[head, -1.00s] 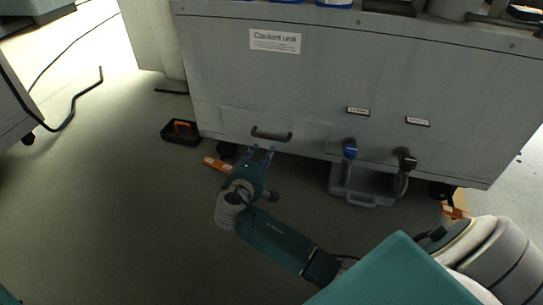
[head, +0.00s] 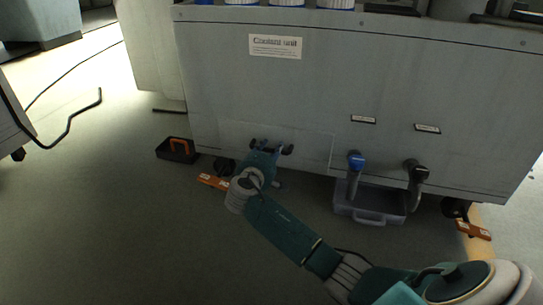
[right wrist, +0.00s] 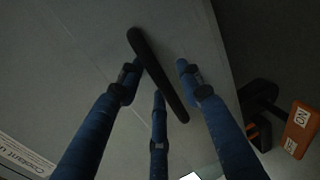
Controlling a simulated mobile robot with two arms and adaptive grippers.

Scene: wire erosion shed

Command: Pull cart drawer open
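The grey cart, labelled "Coolant unit" (head: 275,46), fills the upper middle of the head view. Its drawer front (head: 310,148) is low on the left and looks flush with the cart face. My right gripper (head: 270,148) is at the drawer and covers most of its handle. In the right wrist view, the black bar handle (right wrist: 158,75) runs diagonally between the blue fingers of the right gripper (right wrist: 157,82). These fingers are spread, with gaps beside the bar; contact is unclear. My left gripper is out of view.
A black tray with an orange handle (head: 178,149) lies on the floor left of the drawer. Two hoses, blue-ended (head: 355,162) and black (head: 416,172), hang over a clear bin (head: 370,205). Open floor lies in front.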

